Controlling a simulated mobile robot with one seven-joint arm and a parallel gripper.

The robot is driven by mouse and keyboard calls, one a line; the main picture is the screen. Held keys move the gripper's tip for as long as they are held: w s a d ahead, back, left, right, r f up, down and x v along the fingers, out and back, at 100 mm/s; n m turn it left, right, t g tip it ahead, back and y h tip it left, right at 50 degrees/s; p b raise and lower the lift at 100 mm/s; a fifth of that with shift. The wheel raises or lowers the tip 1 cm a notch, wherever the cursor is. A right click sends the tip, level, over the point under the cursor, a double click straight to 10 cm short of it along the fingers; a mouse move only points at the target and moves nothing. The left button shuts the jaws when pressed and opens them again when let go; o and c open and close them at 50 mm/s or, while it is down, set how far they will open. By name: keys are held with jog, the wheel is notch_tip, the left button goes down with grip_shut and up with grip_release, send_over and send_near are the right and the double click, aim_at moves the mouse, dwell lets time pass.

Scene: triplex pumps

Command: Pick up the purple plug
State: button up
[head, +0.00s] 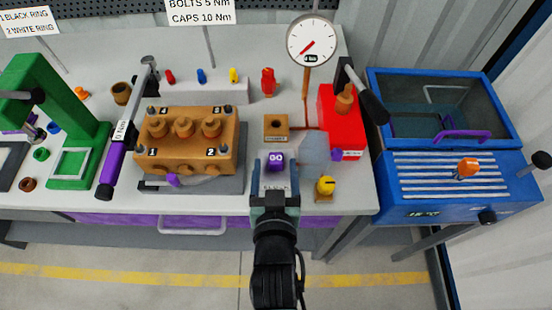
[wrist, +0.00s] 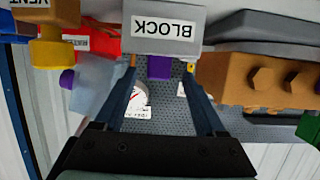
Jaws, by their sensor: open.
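A small purple plug (head: 276,160) with two pale round marks stands at the front of the bench, on a grey block labelled BLOCK. In the wrist view the purple plug (wrist: 159,67) shows below the grey block (wrist: 162,28), between the fingertips, partly hidden. My gripper (head: 275,185) is open at the bench's front edge, its fingers pointing toward the plug. In the wrist view my gripper (wrist: 160,75) has a finger on each side of the plug, with nothing clamped. I cannot tell whether a finger touches it.
An orange pump block (head: 187,140) stands to the left. A yellow knob (head: 325,185) is close on the right, with a red container (head: 340,120) behind it. A brown block with a hole (head: 276,127) and a dial gauge (head: 312,40) stand behind the plug.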

aim_at(276, 154)
jog(key=shift+x, duration=3.15)
jog(key=shift+d, duration=0.1)
grip_shut()
